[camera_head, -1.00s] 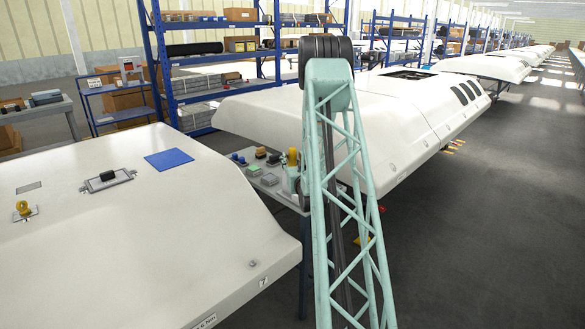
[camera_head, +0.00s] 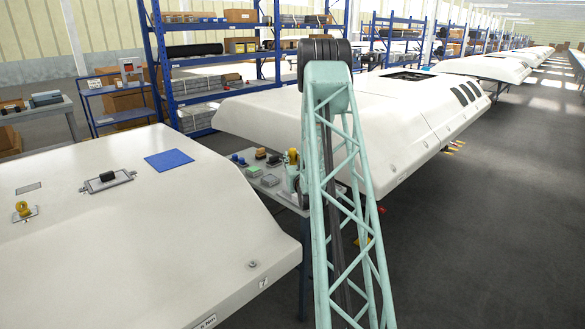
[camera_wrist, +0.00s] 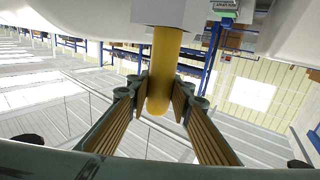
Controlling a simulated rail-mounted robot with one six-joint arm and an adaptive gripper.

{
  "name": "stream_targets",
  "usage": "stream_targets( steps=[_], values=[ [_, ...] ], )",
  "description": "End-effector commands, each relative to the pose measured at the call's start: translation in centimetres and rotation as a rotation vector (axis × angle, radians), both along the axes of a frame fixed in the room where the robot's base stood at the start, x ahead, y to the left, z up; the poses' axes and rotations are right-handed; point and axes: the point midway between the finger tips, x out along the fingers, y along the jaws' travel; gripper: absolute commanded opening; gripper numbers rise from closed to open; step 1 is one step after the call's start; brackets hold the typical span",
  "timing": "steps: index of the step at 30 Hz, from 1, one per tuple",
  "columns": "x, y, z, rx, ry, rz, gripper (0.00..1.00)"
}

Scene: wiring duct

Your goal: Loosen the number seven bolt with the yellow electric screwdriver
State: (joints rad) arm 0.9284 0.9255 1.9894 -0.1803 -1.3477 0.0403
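The yellow electric screwdriver (camera_head: 292,157) stands on the grey side table, partly hidden behind my arm in the head view. In the wrist view, which is upside down, its yellow handle (camera_wrist: 163,65) shows between the two fingertips of my gripper (camera_wrist: 161,88). The fingers have yellowish ribbed pads and reach along both sides of the handle. I cannot tell whether the pads touch it. My gripper cannot be made out in the head view. The number seven bolt (camera_head: 253,264) sits near the right edge of the front white shell, above a "7" label.
The side table (camera_head: 268,183) holds several small boxes. Another white shell (camera_head: 330,115) lies behind. Dark floor (camera_head: 480,230) is clear at right.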

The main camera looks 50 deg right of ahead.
Motion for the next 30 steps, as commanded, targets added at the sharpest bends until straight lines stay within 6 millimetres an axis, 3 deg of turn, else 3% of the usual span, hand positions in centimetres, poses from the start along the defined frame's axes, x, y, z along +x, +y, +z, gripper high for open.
stream_targets(
  steps=[5, 17, 23, 30],
  values=[
    [0.0, 0.0, 0.1, -0.001, -0.001, 0.000, 0.05],
    [0.0, 0.0, 0.4, -0.001, -0.001, 0.000, 0.05],
    [0.0, 0.0, 1.6, -0.001, -0.001, 0.000, 0.05],
    [0.0, 0.0, 4.4, -0.002, -0.001, 0.000, 0.05]
  ],
)
